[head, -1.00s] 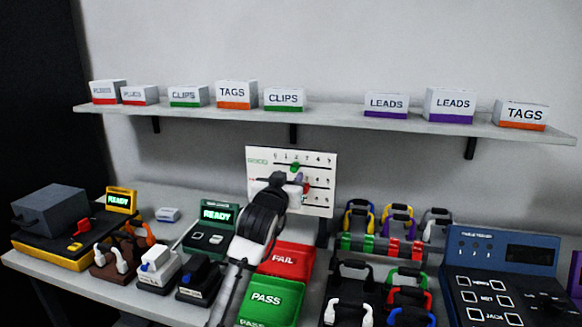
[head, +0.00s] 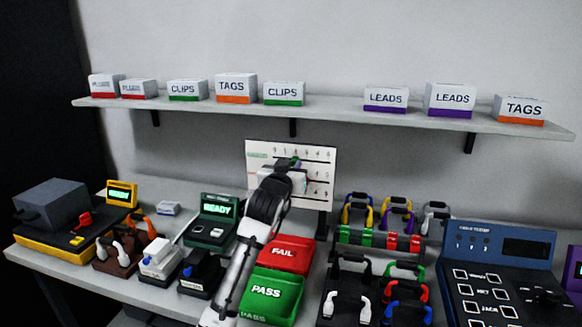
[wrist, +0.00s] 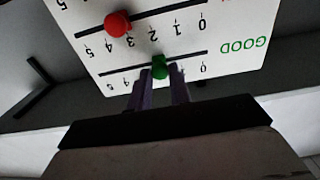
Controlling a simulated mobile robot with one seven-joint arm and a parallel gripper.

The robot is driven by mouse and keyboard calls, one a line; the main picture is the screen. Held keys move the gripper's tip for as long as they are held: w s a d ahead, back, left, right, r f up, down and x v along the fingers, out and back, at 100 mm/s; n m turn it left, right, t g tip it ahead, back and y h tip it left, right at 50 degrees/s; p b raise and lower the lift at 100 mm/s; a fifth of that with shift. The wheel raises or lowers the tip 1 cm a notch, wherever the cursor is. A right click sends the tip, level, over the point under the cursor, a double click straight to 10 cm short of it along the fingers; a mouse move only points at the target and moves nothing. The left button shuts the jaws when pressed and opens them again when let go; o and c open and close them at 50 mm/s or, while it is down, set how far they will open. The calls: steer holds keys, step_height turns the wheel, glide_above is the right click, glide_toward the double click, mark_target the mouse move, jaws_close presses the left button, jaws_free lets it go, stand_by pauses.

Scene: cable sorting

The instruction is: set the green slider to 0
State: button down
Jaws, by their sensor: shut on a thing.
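The white slider panel (head: 320,160) stands upright behind the bench. Its green slider (head: 295,162) sits on the top row, marked GOOD, at about the 2 mark. In the wrist view the panel shows upside down, with the green slider (wrist: 160,67) between my fingertips and the 0 mark to the right. My gripper (wrist: 160,82) is shut on the green slider. A red slider (wrist: 117,23) sits on the row below, around 3 to 4. In the head view my arm hides the panel's lower left.
Red FAIL (head: 287,254) and green PASS (head: 268,293) trays lie in front of the panel, under my arm. A rack of coloured cables (head: 380,240) stands to the right. A shelf (head: 330,112) with labelled boxes runs above.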

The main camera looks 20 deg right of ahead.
mark_target(273, 157)
steer(key=shift+w+a+b, duration=0.1)
steer(key=shift+w+a, duration=0.5)
steer(key=shift+a, duration=0.3)
steer(key=shift+w+a+b, duration=0.1)
steer(key=shift+w+a, duration=0.45)
steer(key=shift+a, duration=0.3)
steer(key=shift+w+a+b, duration=0.1)
steer(key=shift+w+a, duration=0.5)
steer(key=shift+a, duration=0.3)
steer(key=c, duration=1.3)
jaws_free()
steer(key=shift+w+a, duration=0.1)
steer(key=shift+a, duration=0.05)
steer(key=shift+s, duration=0.2)
steer(key=b+v, duration=0.4)
steer(key=v, duration=0.9)
steer(key=shift+s+a, duration=0.2)
